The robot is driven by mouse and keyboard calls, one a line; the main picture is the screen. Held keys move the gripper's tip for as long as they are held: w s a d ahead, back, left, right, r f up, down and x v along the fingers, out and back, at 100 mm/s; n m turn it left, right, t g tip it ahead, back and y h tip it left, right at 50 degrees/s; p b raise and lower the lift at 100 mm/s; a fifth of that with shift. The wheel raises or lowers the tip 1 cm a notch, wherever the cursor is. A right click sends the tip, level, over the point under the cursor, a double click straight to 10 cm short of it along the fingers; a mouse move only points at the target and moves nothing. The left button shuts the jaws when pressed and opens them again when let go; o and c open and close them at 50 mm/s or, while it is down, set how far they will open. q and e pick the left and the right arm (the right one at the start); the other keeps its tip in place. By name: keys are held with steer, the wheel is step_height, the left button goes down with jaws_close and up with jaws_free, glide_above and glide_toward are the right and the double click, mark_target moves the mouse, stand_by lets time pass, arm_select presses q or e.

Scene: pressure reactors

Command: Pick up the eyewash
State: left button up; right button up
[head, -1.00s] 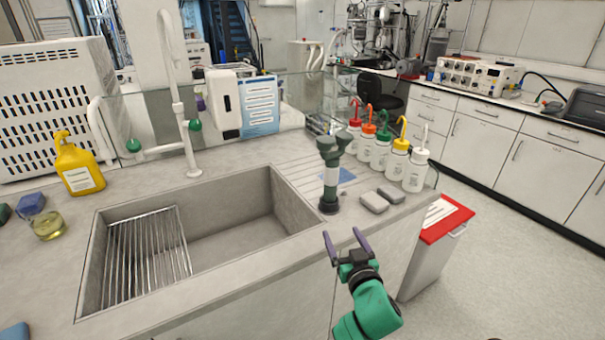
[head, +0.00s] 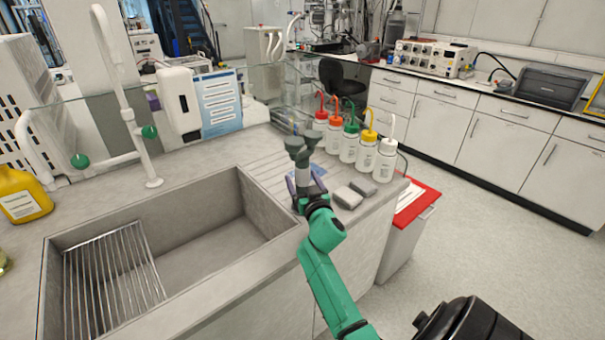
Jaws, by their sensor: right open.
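The eyewash (head: 302,158) stands upright on the counter at the sink's right corner in the head view. It has two grey-green heads on top and a white handle below. My right gripper (head: 305,184) is at its lower part, with one purple finger showing on its left side and part of the other on its right. The jaws are open; whether they touch the handle I cannot tell. The gripper and wrist hide the eyewash's base. My left gripper is not in view.
Several wash bottles (head: 349,143) with coloured caps stand behind and right of the eyewash. The sink (head: 200,240) opens on the left. A red-lidded bin (head: 415,204) stands beyond the counter edge.

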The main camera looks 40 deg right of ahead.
steer(key=shift+w+f, duration=0.1)
steer(key=shift+w, duration=0.05)
steer(key=c, duration=1.2)
steer(key=shift+o, duration=0.2)
steer(key=shift+r, duration=0.4)
step_height(320, 180, up, 10)
steer(key=p, duration=0.3)
steer(key=shift+f, duration=0.1)
step_height(320, 180, up, 15)
steer(key=p, duration=0.5)
steer(key=shift+f, duration=0.2)
